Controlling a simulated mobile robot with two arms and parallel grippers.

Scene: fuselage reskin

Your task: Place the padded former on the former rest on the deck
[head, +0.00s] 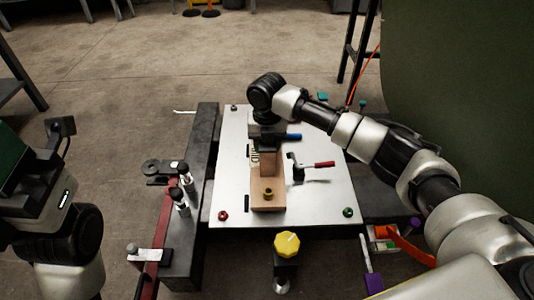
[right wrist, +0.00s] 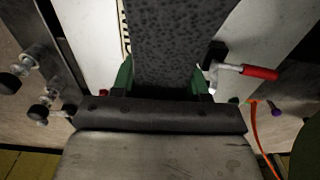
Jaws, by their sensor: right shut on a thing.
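My right gripper (head: 267,137) is over the silver plate (head: 232,180) in the head view. In the right wrist view the green fingers of my right gripper (right wrist: 161,80) are shut on a dark speckled pad, which I take as the padded former (right wrist: 178,42). A tan block (head: 268,185) with a brass knob stands directly below and in front of the gripper. I cannot tell whether this block is part of the former or the former rest, nor whether it touches the plate. My left gripper (head: 58,137) is at the left edge, away from the plate; its jaw opening is unclear.
A red-handled clamp (head: 318,165) stands just right of the block. A dark rail (head: 200,170) with black-topped pins (head: 181,185) runs along the left. A yellow knob (head: 287,244) stands at the front. A small tray (head: 383,238) lies front right. The large green panel (head: 465,90) fills the upper right.

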